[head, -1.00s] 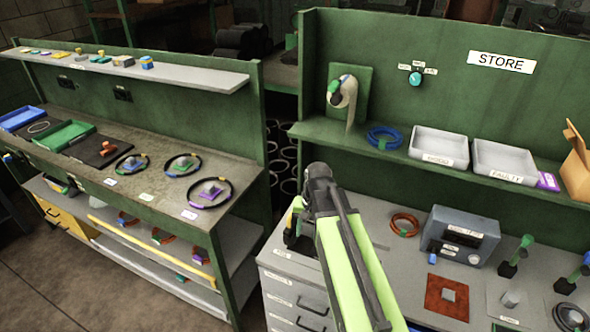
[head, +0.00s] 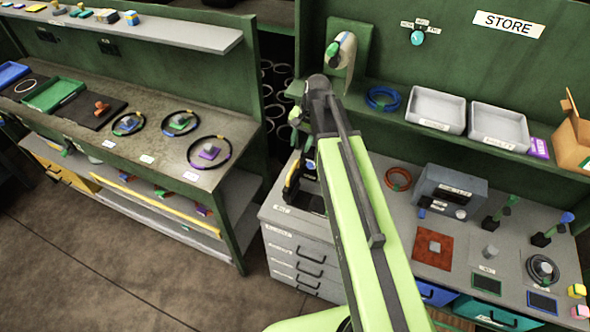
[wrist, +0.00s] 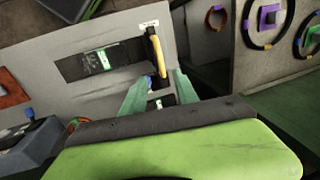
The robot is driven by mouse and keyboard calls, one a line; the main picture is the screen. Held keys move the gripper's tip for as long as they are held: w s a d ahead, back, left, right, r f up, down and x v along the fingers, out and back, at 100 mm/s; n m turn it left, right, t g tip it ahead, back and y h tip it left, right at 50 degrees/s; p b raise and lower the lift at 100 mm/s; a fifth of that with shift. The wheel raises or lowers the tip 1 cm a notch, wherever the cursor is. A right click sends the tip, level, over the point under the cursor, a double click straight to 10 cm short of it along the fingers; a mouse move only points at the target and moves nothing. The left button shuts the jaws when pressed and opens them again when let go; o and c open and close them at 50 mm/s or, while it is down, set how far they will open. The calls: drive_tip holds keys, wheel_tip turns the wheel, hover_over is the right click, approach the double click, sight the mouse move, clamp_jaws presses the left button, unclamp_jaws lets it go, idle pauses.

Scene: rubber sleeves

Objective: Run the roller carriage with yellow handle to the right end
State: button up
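The yellow handle (wrist: 158,55) of the roller carriage shows in the wrist view as an upright bar with dark parts, just beyond my fingers. In the head view a yellow-and-black part of the carriage (head: 292,178) shows at the left end of the grey bench, left of my arm. A dark strip with a green-and-white label (wrist: 103,58) lies to the left of the handle in the wrist view. My gripper (wrist: 160,87) is open, its two green fingers apart with nothing clearly between them. The handle lies ahead of the gap, apparently not gripped.
A grey drawer cabinet (head: 300,262) stands below. On the bench are a grey instrument box (head: 452,190), a rust-red mat (head: 433,262) and an orange ring (head: 398,179). A shelf above holds white trays (head: 437,113). A green divider (head: 248,190) separates the left bench.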

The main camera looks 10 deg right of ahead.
sight(293, 169)
drive_tip(key=f+b, duration=0.4)
drive_tip(key=w+a+f+b, duration=0.1)
drive_tip(key=f+b, duration=0.3)
drive_tip(key=f, duration=0.1)
drive_tip(key=a+f+b, duration=0.1)
drive_tip(key=f+b, duration=0.3)
drive_tip(key=shift+w+a+f, duration=0.1)
drive_tip(key=shift+w+f, duration=0.15)
drive_tip(key=shift+r, duration=0.1)
drive_tip(key=shift+c, duration=0.5)
clamp_jaws()
drive_tip(key=shift+s, duration=0.1)
